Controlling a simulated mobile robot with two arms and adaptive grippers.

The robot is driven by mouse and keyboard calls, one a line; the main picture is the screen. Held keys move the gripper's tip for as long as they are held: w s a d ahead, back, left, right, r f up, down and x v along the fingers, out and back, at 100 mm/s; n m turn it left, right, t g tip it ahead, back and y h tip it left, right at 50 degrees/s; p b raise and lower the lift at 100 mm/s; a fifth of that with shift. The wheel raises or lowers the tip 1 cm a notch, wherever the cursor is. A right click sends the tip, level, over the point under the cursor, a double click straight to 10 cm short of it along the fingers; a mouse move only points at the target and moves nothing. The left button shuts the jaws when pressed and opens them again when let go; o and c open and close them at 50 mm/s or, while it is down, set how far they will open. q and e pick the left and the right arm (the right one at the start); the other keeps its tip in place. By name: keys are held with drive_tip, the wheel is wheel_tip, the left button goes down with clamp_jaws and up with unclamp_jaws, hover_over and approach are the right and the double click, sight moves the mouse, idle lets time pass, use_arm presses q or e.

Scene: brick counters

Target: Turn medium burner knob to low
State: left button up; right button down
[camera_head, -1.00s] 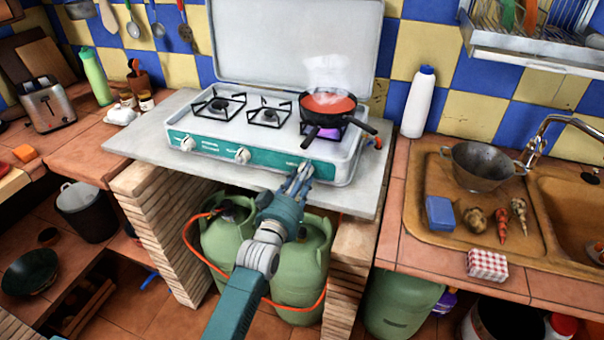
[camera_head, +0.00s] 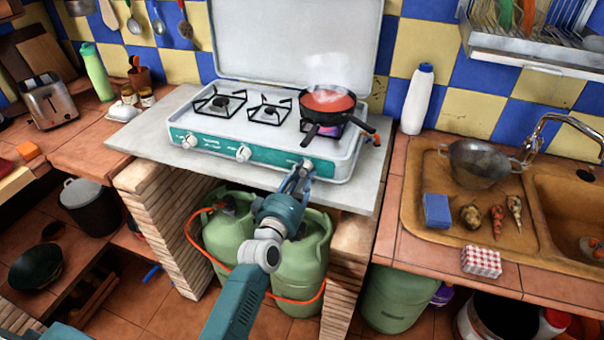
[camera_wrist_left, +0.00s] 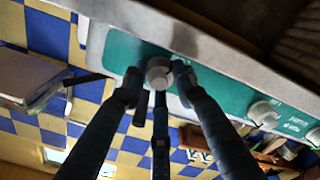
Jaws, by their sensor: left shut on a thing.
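A white camping stove (camera_head: 345,165) with a teal front panel stands on the grey slab. Its front carries a left knob (camera_head: 190,141), a middle knob (camera_head: 243,152) and a right knob (camera_head: 306,163). My left gripper (camera_head: 300,170) reaches up from below to the right knob. In the left wrist view, that knob (camera_wrist_left: 158,72) sits between the two fingertips of my left gripper (camera_wrist_left: 157,77), which is shut on it. A dark pan (camera_head: 327,105) with red sauce steams on the right burner, with a purple flame under it. The knob's pointer is too small to read. My right gripper is out of view.
Green gas bottles (camera_head: 301,262) with an orange hose (camera_head: 213,262) stand below the slab, between brick supports. The pan's handles project forward over the stove's front right. A sink counter (camera_head: 395,225) is to the right.

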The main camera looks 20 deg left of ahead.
use_arm(q)
drive_tip(key=shift+a+r+n, duration=0.15)
drive_tip(key=shift+r+n, duration=0.2)
drive_tip(key=shift+n, duration=0.05)
drive_tip(key=o, duration=0.9)
drive_tip(key=shift+c, duration=0.2)
drive_tip(key=shift+f, duration=0.2)
drive_tip(key=s, duration=1.2)
drive_tip(key=shift+a, duration=0.25)
drive_tip(key=shift+f, duration=0.1)
